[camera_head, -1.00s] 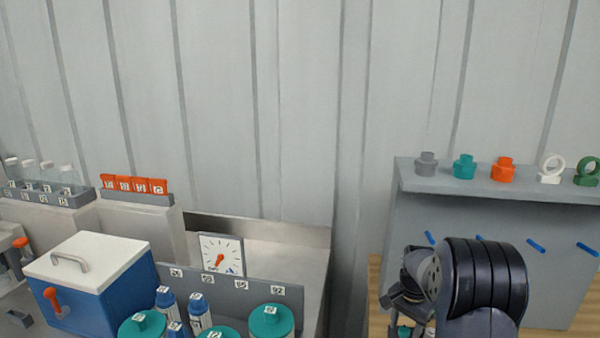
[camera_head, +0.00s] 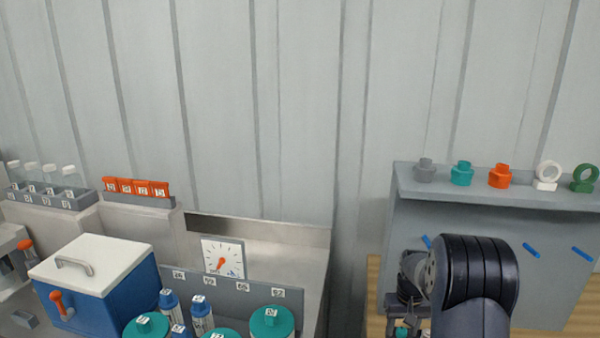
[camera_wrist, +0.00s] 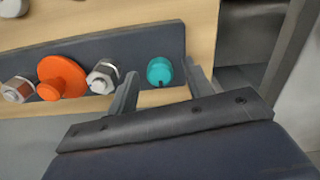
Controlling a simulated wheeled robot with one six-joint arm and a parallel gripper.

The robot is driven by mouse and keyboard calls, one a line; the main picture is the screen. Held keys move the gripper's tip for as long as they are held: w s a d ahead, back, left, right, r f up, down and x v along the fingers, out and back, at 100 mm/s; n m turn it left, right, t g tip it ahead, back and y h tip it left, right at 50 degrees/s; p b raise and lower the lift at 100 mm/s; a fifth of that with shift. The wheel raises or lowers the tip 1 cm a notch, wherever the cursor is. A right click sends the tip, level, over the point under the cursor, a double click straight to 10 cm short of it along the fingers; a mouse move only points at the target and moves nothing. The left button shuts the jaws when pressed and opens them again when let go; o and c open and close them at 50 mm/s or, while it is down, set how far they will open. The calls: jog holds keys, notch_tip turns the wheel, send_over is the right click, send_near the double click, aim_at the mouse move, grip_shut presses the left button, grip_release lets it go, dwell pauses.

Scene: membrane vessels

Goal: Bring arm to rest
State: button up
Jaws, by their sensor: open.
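My gripper (camera_wrist: 164,92) shows in the wrist view with its two fingers spread apart, open and with nothing held between them. A teal cap-like piece (camera_wrist: 159,71) lies beyond the fingers and appears between them, on or beside a dark strip (camera_wrist: 140,47). In the head view, my arm is folded at the lower right, in front of a grey shelf unit (camera_head: 430,285). The gripper's fingertips are hard to make out there, low beside the arm.
An orange disc-shaped part (camera_wrist: 62,77) and metal fittings (camera_wrist: 103,76) lie left of the teal piece. Coloured fittings, including an orange one (camera_head: 499,176), stand on the shelf top. A blue box with white lid (camera_head: 92,262), a dial gauge (camera_head: 222,257) and teal-capped vessels (camera_head: 272,322) occupy the left bench.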

jog(key=shift+r, duration=0.3)
jog(key=shift+r+b, duration=0.3)
jog(key=shift+r, duration=0.75)
